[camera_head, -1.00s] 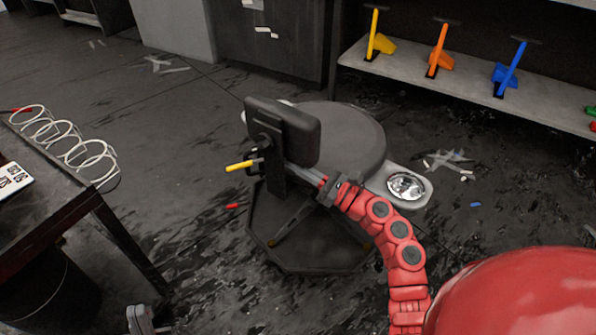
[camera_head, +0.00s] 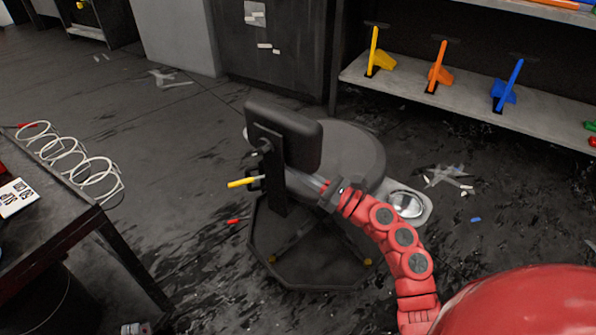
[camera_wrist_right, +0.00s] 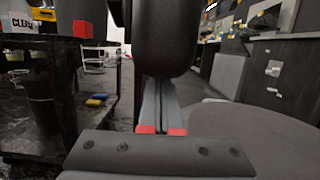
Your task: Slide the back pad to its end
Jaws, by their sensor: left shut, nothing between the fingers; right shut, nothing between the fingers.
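The back pad (camera_head: 290,133) is a dark rounded cushion standing upright on a post at the left side of a round grey seat (camera_head: 350,150). A yellow lever (camera_head: 243,182) sticks out left of the post. My right gripper (camera_head: 293,174) is shut, its grey fingers reaching to the pad's lower edge; contact is unclear. In the right wrist view, the fingers (camera_wrist_right: 159,85) point forward at the underside of the pad (camera_wrist_right: 165,40), which hides what lies beyond. My left gripper (camera_head: 135,328) is shut, barely showing at the bottom edge, away from the chair.
A table (camera_head: 80,232) with white wire coils stands at the left. A shelf (camera_head: 440,93) with yellow, orange and blue tools is at the back right. A round metal dish (camera_head: 406,203) sits on an arm beside the seat. Small scraps lie on the floor.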

